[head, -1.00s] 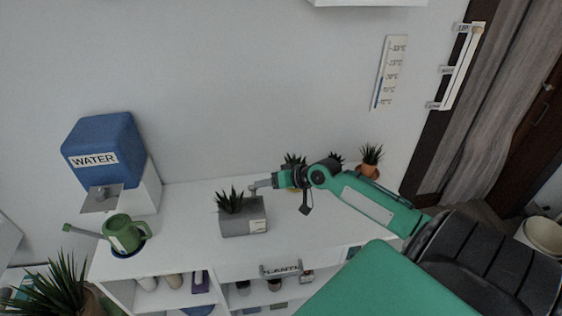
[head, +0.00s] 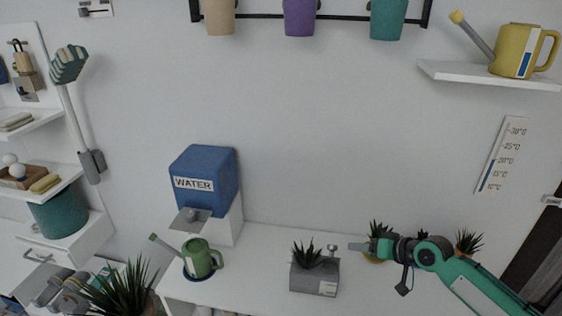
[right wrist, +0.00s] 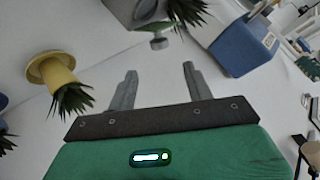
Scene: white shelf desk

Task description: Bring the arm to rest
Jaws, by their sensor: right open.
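My right arm (head: 470,280) reaches in from the right over the white desk top. Its gripper (head: 360,246) points left and is empty. In the right wrist view the two grey fingers of the right gripper (right wrist: 160,72) stand apart with nothing between them. A grey planter (head: 314,280) with a spiky plant is just left of the fingertips. A small grey knob-like piece (head: 332,248) stands at the planter's back right, apart from the fingers; it also shows in the right wrist view (right wrist: 159,42). My left gripper is not in view.
A yellow pot (right wrist: 52,74) with a plant is close beside the right gripper. A green watering can (head: 200,260) stands below the blue water tank (head: 205,175) at the left. Open desk surface lies between can and planter.

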